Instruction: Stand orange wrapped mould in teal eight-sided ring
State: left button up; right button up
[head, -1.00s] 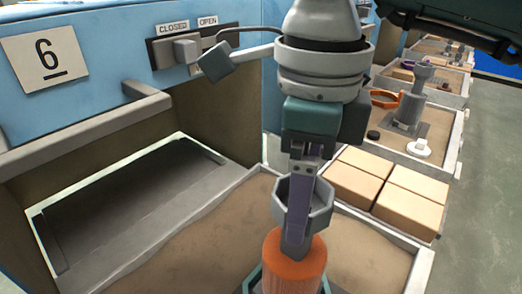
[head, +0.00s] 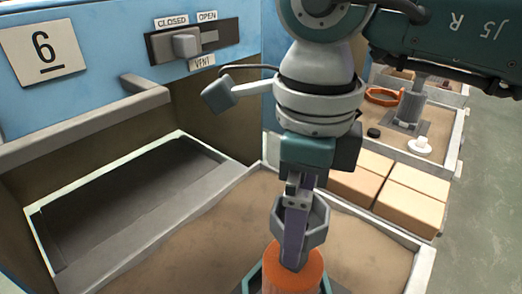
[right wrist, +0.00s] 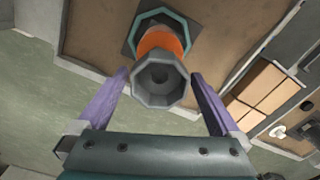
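The orange wrapped mould (head: 293,270) stands upright at the bottom of the head view, with a grey eight-sided flared top (head: 317,218). In the right wrist view the flared top (right wrist: 160,78) faces the camera and the orange wrap (right wrist: 158,42) lies beyond it. The teal eight-sided ring (right wrist: 186,25) shows past the wrap, and its edge shows beside the mould in the head view (head: 255,279). I cannot tell how deep the mould sits in it. My right gripper (right wrist: 160,73) is open, its purple fingers either side of the flared top with gaps. My left gripper is not in view.
A sand-filled tray (head: 420,272) surrounds the mould. An open dark slot (head: 130,210) lies left, below a blue panel with a vent lever (head: 187,43). Tan blocks (head: 412,200) stand right, before another tray with an orange clamp (head: 383,96) and a white piece (head: 420,145).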

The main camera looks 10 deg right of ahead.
jog(key=shift+r+p, duration=0.4)
jog(key=shift+r, duration=0.35)
notch_tip(320, 180, up, 11)
jog(key=shift+r, duration=0.1)
